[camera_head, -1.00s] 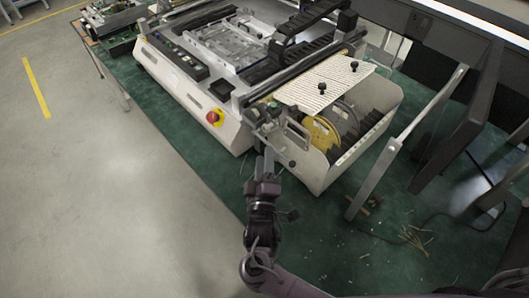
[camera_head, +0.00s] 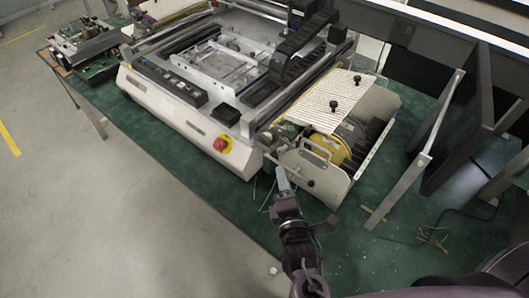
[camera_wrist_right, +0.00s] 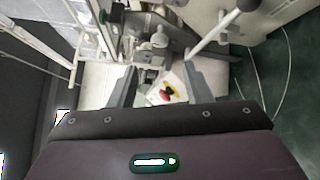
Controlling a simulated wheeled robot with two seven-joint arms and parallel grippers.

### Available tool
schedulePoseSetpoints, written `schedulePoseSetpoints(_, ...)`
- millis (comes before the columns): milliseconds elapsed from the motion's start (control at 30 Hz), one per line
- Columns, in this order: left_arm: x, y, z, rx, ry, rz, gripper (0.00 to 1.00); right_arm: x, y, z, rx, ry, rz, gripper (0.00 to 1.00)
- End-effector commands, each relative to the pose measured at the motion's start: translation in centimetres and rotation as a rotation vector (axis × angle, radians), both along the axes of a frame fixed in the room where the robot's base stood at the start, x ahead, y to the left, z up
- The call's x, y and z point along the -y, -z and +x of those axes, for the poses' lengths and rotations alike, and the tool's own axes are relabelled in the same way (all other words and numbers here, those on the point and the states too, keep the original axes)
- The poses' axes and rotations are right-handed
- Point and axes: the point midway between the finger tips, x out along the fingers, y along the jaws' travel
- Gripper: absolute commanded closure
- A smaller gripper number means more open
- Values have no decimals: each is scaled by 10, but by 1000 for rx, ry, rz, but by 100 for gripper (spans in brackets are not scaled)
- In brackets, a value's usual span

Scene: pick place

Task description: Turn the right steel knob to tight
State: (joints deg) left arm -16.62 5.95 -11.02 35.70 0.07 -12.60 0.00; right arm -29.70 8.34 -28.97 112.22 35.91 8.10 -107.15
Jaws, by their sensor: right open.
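My right gripper (camera_head: 281,172) reaches up from the bottom of the head view to the front corner of a white machine (camera_head: 190,122), beside its feeder unit. In the right wrist view, my right gripper (camera_wrist_right: 160,76) has its two fingers spread, with no object clearly held. A rounded grey metal part (camera_wrist_right: 160,40), possibly the steel knob, shows beyond the fingertips. It is too small and crowded in the head view to single out. I cannot tell whether a fingertip touches metal. My left gripper is not in view.
A red stop button on a yellow base (camera_head: 221,145) sits left of the gripper; it shows between the fingers in the wrist view (camera_wrist_right: 166,93). A metal handle (camera_head: 318,150) and yellow reel (camera_head: 328,150) are close on the right. Grey floor (camera_head: 90,210) is clear at left.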

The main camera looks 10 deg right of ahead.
Motion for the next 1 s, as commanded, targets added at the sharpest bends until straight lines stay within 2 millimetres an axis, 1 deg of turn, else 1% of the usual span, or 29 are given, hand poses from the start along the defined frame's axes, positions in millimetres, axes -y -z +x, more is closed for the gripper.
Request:
schedulePoseSetpoints(67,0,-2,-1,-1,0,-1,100,3,-2,5,-1,-1,-15,55)
schedulePoseSetpoints(133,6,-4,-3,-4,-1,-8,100,3,-3,14,0,-1,-16,55)
schedulePoseSetpoints(333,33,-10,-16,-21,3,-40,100,7,-2,47,2,-1,-14,55)
schedulePoseSetpoints(400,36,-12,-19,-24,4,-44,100,8,0,57,0,0,-13,55)
schedulePoseSetpoints(500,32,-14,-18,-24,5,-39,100,9,1,68,0,-1,-13,55)
schedulePoseSetpoints(700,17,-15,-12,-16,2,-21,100,10,3,76,-3,-1,-12,55)
schedulePoseSetpoints(867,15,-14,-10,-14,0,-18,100,10,3,76,-3,-1,-12,55)
schedulePoseSetpoints(900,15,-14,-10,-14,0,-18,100,10,3,76,-2,-2,-12,57)
schedulePoseSetpoints(1000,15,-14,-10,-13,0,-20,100,10,3,76,-2,-2,-12,70)
